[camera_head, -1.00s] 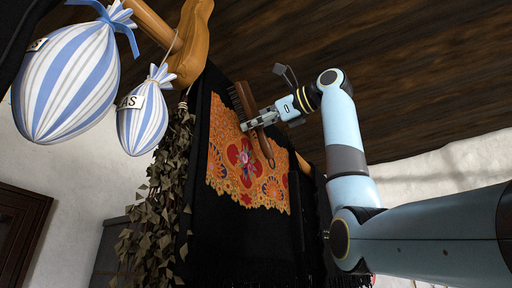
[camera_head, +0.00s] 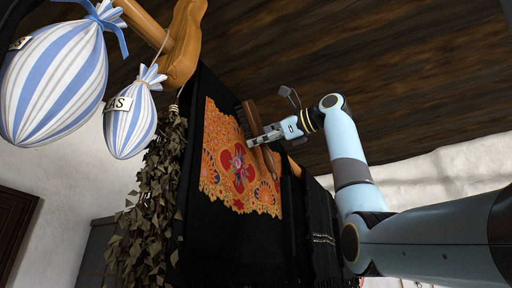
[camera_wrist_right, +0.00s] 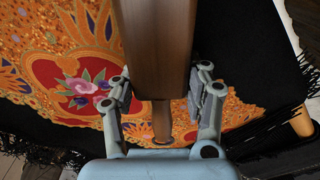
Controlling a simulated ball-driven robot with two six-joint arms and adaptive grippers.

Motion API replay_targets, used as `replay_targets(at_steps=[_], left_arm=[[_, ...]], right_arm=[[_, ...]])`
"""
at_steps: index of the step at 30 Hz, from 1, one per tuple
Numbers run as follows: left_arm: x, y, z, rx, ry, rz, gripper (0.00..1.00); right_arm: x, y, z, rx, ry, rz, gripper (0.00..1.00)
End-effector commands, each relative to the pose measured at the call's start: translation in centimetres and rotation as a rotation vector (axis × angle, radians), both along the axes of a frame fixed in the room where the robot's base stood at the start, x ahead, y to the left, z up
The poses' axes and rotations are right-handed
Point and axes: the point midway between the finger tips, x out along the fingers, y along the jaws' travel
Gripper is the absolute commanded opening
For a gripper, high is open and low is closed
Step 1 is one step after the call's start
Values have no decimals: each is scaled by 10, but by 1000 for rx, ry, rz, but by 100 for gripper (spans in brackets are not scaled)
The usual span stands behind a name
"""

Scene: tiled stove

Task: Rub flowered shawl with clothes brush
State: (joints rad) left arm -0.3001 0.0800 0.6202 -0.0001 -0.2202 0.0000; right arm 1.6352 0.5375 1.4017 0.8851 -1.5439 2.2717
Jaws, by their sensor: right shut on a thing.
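The flowered shawl, orange with a red floral medallion (camera_head: 221,158), lies on black cloth in the head view; it also fills much of the right wrist view (camera_wrist_right: 30,75). The clothes brush (camera_head: 252,118) has a brown wooden back, dark bristles and a handle. My right gripper (camera_head: 262,138) is shut on the brush, and its fingers sit on both sides of the wood (camera_wrist_right: 158,40) in the wrist view. The brush is over the shawl's upper right edge; I cannot tell whether the bristles touch it. My left gripper is not in view.
Two blue-and-white striped bags (camera_head: 55,80) hang at the upper left beside a wooden bar end (camera_head: 184,45). A bunch of dried leaves (camera_head: 152,200) hangs left of the shawl. Fringed black cloth (camera_head: 322,235) hangs at the right.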

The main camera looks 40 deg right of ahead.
Motion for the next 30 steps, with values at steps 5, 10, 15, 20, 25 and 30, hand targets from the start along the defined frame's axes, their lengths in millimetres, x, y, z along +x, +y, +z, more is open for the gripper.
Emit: replay_targets(at_steps=[5, 10, 15, 20, 25, 30], left_arm=[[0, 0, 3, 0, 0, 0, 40], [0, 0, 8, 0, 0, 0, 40], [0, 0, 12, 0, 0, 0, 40], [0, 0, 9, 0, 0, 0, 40], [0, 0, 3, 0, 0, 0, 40], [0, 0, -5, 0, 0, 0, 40]], right_arm=[[3, -6, 0, 1, 0, 0, 10], [10, -21, 1, 1, 2, -1, 10], [15, -32, 0, 1, 1, -1, 10], [14, -30, -1, -1, -1, 1, 10], [9, -19, -1, -1, -2, 3, 10], [3, -4, -2, -1, -2, 4, 10]])
